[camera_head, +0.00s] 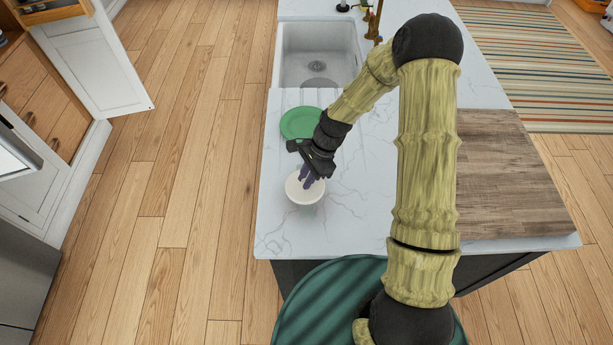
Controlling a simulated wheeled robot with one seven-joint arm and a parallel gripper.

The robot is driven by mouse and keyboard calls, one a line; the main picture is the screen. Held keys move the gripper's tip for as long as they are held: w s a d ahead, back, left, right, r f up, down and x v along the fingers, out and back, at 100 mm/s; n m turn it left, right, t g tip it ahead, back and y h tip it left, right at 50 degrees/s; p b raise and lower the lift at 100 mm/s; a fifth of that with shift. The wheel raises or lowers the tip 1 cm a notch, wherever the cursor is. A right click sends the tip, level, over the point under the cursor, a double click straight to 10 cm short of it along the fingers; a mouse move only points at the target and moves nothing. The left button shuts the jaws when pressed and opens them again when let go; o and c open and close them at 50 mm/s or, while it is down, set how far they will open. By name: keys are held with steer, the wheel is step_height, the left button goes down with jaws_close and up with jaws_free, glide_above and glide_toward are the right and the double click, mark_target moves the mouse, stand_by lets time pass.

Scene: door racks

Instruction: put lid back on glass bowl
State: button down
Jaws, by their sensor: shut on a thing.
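A round white lid (296,193) is at the tips of my gripper (309,181), over the marble counter. My gripper points down and its purple fingers are shut on the lid near its middle. A pale, see-through shape, which looks like the glass bowl (308,209), shows just below the lid's front edge. The lid and my fingers hide most of the bowl. I cannot tell whether the lid touches the bowl's rim or hangs slightly above it.
A green round plate (297,123) lies on the counter (283,230) behind the lid. A white sink (318,62) with a brass faucet is farther back. A wooden board surface (510,180) covers the right side. The counter's front left is clear.

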stand_by(0.4)
steer(key=c, duration=0.8)
jaws_free()
steer(key=shift+o, duration=0.2)
steer(key=shift+r+p, duration=2.7)
steer(key=shift+r, duration=0.85)
jaws_close()
